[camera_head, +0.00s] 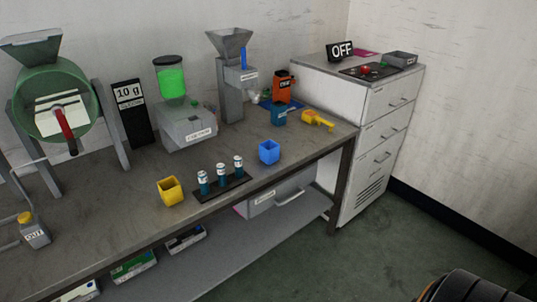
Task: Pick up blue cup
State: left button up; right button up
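A blue cup (269,152), square and open at the top, stands upright near the front edge of the grey workbench (130,215). Nothing touches it. A smaller teal-blue container (279,116) stands farther back, beside an orange device (282,87). Neither gripper shows in the head view. A dark rounded part with an orange line is at the bottom right corner, probably part of my own arm; no fingers are visible on it.
A yellow cup (171,190) and a black rack (232,187) with three blue vials stand left of the blue cup. A yellow scoop (317,120) lies behind it to the right. Machines line the wall; a white drawer cabinet (368,135) stands at the right.

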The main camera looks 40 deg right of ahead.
aim_at(269, 152)
jog(key=i+l, duration=0.15)
jog(key=l, duration=0.3)
jog(key=i+l, duration=0.1)
jog(key=l, duration=0.3)
jog(key=i+l, duration=0.15)
jog(key=l, duration=0.3)
jog(key=i+l, duration=0.15)
jog(key=l, duration=0.25)
jog(key=i+l+u, duration=0.1)
jog(key=l, duration=0.35)
jog(key=i+l, duration=0.15)
jog(key=l, duration=0.3)
